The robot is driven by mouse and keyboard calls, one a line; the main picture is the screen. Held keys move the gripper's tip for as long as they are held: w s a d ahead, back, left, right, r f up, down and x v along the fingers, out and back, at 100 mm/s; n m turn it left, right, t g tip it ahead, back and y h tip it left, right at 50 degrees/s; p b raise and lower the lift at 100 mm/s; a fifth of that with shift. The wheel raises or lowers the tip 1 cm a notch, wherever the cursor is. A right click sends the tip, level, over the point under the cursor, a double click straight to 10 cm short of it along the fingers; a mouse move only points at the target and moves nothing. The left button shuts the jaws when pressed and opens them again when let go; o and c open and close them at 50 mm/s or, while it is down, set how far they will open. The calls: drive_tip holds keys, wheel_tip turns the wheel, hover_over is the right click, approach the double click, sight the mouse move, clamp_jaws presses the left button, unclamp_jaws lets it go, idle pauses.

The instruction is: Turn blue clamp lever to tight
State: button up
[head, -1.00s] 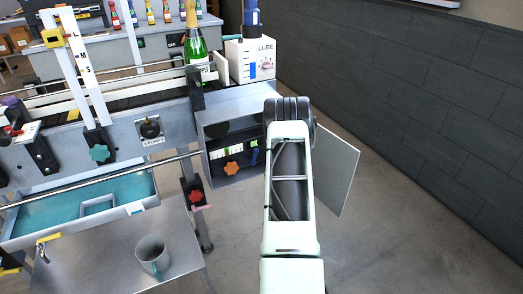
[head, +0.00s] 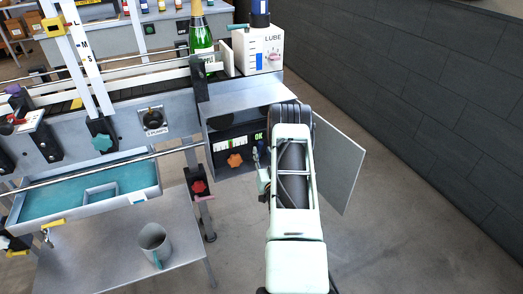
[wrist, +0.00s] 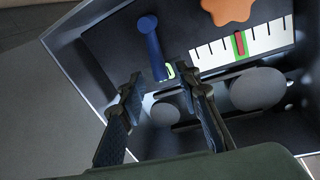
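The blue clamp lever (wrist: 153,50) shows in the wrist view as a rounded knob on a straight arm inside the open grey cabinet (wrist: 75,65). My gripper (wrist: 165,85) is open, its two dark fingers apart near the lever's lower end, with nothing seen between the pads; contact cannot be told. In the head view the lever (head: 255,154) is a small blue sliver beside my arm, and my gripper is mostly hidden by the arm. A white scale (wrist: 240,45) with a red pointer over a green band is beside the lever. A green "OK" (head: 259,136) is lit.
An orange star knob (head: 235,160) sits left of the lever, and a red knob (head: 199,187) is lower left. The open cabinet door (head: 338,168) stands right of my arm. A green bottle (head: 201,40) and LUBE box (head: 262,50) stand above. Floor at right is free.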

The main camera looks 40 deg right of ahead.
sight(259, 149)
drive_tip(key=shift+x, duration=1.45)
drive_tip(key=shift+c, duration=0.3)
clamp_jaws()
